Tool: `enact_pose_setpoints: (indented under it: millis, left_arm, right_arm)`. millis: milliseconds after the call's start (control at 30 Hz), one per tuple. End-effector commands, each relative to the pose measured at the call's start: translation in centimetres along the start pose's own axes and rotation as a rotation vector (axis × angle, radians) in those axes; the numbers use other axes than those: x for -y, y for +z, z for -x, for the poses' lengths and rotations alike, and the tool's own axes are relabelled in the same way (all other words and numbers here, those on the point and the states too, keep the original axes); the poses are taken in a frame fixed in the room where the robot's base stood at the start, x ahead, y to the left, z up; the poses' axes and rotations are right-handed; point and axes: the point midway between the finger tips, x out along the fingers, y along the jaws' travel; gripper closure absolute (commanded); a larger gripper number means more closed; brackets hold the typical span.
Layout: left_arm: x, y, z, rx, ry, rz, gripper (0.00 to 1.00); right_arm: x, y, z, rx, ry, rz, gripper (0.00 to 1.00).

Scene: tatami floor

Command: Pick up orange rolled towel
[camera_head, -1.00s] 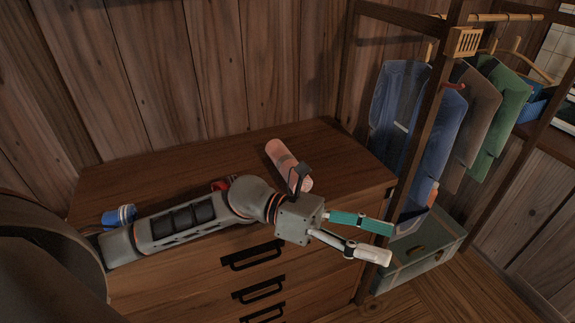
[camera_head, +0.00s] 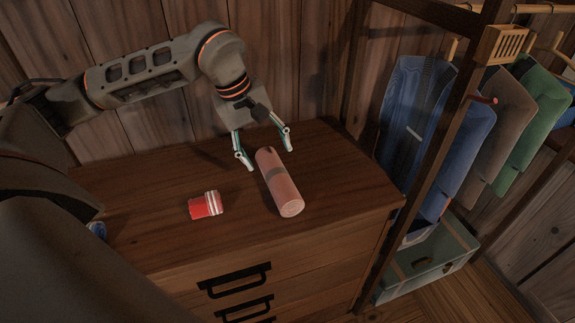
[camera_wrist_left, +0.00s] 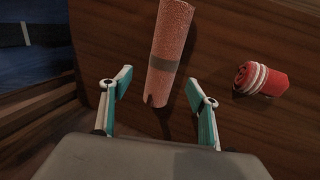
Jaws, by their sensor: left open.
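The orange rolled towel (camera_head: 280,183), salmon-orange with a grey band around its middle, lies on the wooden dresser top (camera_head: 150,235). My left gripper (camera_head: 268,161) is open at the towel's far end, its two fingers on either side of that end. In the left wrist view the towel (camera_wrist_left: 172,35) extends upward between and beyond the open fingertips (camera_wrist_left: 158,90). The fingers appear apart from the towel. My right gripper is not in view.
A smaller red roll with white bands (camera_head: 205,205) lies on the dresser left of the towel. A blue item (camera_head: 97,230) is partly hidden at the left. A wooden rack with hanging clothes (camera_head: 420,110) stands at the right; the wooden wall is behind.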

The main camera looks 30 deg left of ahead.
Motion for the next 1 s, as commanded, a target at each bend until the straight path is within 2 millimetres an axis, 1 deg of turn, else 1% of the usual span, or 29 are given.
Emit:
enact_pose_setpoints:
  millis: [67, 200, 367, 567, 700, 800, 1000]
  left_arm:
    - [0.1, -0.1, -0.2, -0.005, -0.003, -0.001, 0.40]
    - [0.1, -0.1, -1.5, -0.004, -0.004, -0.002, 0.40]
    - [0.3, 0.0, -3.0, -0.005, -0.003, -0.001, 0.40]
    - [1.0, 0.8, -5.7, -0.001, -0.005, -0.001, 0.40]
    - [0.9, 0.7, -7.3, -0.003, -0.003, -0.001, 0.40]
    - [0.9, 0.7, -7.7, -0.004, -0.001, -0.001, 0.40]
    - [0.9, 0.7, -7.8, -0.005, -0.001, -0.001, 0.40]
  right_arm:
    - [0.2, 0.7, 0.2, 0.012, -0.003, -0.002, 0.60]
    - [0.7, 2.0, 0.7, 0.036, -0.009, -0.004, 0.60]
    - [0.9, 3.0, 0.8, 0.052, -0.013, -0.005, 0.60]
    - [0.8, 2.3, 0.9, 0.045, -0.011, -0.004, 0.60]
    - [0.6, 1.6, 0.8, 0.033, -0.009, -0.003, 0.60]
    - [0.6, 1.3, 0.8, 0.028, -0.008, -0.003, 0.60]
    - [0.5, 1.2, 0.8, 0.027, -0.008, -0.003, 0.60]
